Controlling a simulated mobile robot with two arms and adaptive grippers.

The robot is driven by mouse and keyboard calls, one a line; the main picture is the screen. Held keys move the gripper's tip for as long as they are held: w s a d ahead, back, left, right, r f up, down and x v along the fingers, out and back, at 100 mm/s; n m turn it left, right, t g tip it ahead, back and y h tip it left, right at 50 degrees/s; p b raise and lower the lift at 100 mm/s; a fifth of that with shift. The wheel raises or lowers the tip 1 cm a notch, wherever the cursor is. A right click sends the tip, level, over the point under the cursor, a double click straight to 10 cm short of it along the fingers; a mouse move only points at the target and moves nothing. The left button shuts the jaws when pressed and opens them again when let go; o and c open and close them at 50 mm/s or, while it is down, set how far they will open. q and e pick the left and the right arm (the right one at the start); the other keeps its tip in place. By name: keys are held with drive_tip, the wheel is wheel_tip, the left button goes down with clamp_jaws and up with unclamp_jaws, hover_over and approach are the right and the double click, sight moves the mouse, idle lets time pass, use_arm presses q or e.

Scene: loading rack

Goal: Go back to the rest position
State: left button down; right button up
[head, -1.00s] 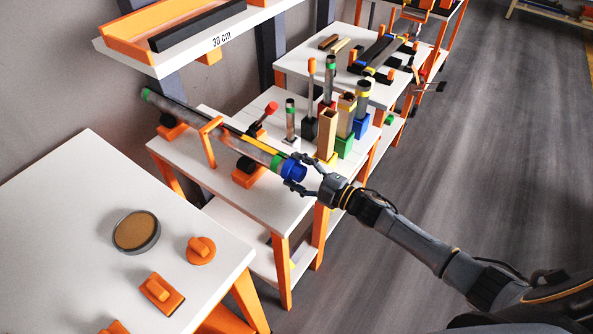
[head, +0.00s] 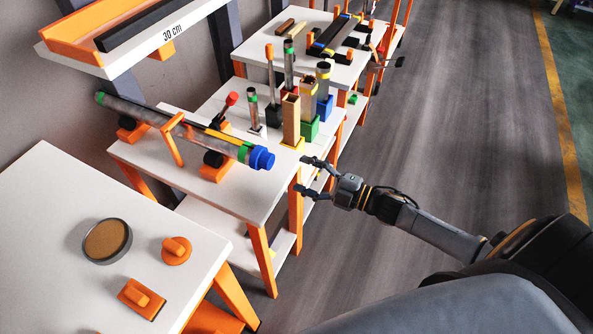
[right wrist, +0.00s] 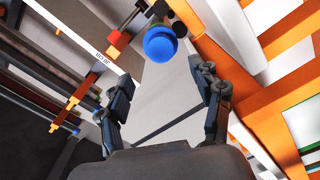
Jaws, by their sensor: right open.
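My right gripper (head: 304,178) is open and empty beside the front right edge of the middle white table (head: 240,192). In the right wrist view its two fingers (right wrist: 165,95) stand apart with nothing between them. A long grey tube (head: 190,125) with a blue end cap (head: 262,159) lies on orange supports on that table. The cap is to the left of the gripper and apart from it. It also shows in the right wrist view (right wrist: 160,45), beyond the fingers. My left gripper is not in view.
Upright holders, including a tan one (head: 291,118) and a green one (head: 309,128), stand behind the tube. A near white table (head: 70,220) holds a round dish (head: 107,241) and orange knobs. A shelf (head: 110,65) overhangs at upper left. The grey floor (head: 460,120) at right is clear.

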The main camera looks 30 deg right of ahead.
drive_tip(key=shift+f, duration=0.15)
idle(0.3)
drive_tip(key=s+d+f+m+h, duration=0.1)
drive_tip(key=d+f+m+h, duration=0.2)
drive_tip(key=f, duration=0.5)
drive_tip(key=s+d+f+m+h, duration=0.1)
drive_tip(key=d+f+m+h, duration=0.2)
drive_tip(key=f, duration=0.4)
drive_tip(key=s+d+f+m+g+h, duration=0.1)
drive_tip(key=s+f+m+g+h, duration=0.15)
drive_tip(key=s+f, duration=0.4)
drive_tip(key=s+f+m+g+h, duration=0.2)
drive_tip(key=s+f+m, duration=0.2)
drive_tip(key=f, duration=0.6)
drive_tip(key=s+a+f+m+g, duration=0.1)
drive_tip(key=s+a+f+g, duration=0.1)
drive_tip(key=s, duration=0.7)
drive_tip(key=s+a+f+m+g, duration=0.2)
drive_tip(key=s+a+f+g, duration=0.1)
drive_tip(key=s+f, duration=0.4)
drive_tip(key=s+a+f+m+g, duration=0.2)
drive_tip(key=s+f, duration=0.3)
drive_tip(key=s, duration=0.8)
drive_tip(key=shift+a+g, duration=0.65)
drive_tip(key=shift+g, duration=0.2)
drive_tip(key=shift+f+h, duration=0.1)
drive_tip(key=shift+h, duration=0.15)
